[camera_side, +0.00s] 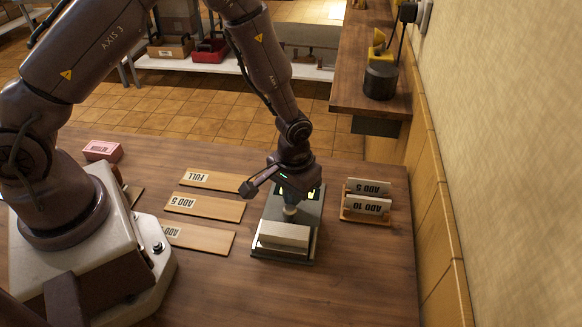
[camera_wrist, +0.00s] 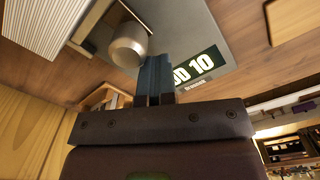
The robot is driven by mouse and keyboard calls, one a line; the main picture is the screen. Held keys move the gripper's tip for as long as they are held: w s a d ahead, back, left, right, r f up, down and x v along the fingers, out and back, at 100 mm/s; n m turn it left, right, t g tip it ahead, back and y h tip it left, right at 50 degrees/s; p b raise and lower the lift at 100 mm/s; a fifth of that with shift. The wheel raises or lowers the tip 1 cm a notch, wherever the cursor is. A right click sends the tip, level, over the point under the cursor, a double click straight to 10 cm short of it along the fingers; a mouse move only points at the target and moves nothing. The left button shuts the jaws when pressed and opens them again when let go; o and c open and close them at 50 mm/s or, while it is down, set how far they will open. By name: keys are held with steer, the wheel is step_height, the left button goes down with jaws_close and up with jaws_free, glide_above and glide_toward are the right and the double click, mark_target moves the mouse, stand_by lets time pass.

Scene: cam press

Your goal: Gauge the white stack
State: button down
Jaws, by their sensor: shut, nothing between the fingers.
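The white stack (camera_side: 284,235) lies on the near end of a grey press (camera_side: 305,212) on the wooden table. It also shows at the upper left of the wrist view (camera_wrist: 45,18). A pale round knob (camera_wrist: 128,46) stands on the press beside the stack. My gripper (camera_side: 290,203) is shut and empty, low over the press; in the wrist view its fingertips (camera_wrist: 154,64) are close to the knob. I cannot tell whether they touch it. A dark display (camera_wrist: 197,66) on the press reads "DD 10", its left part hidden by my fingers.
Wooden boards marked FULL (camera_side: 214,180) and ADD 5 (camera_side: 205,208), and a third with a partly hidden label (camera_side: 200,238), lie left of the press. A rack (camera_side: 366,218) with ADD 5 and ADD 10 cards stands right. A pink block (camera_side: 102,151) lies far left. The near-right table is clear.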

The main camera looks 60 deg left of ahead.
steer(key=shift+s, duration=0.1)
steer(key=shift+w+a, duration=0.5)
steer(key=shift+w, duration=0.05)
step_height(320, 180, up, 8)
stand_by(0.7)
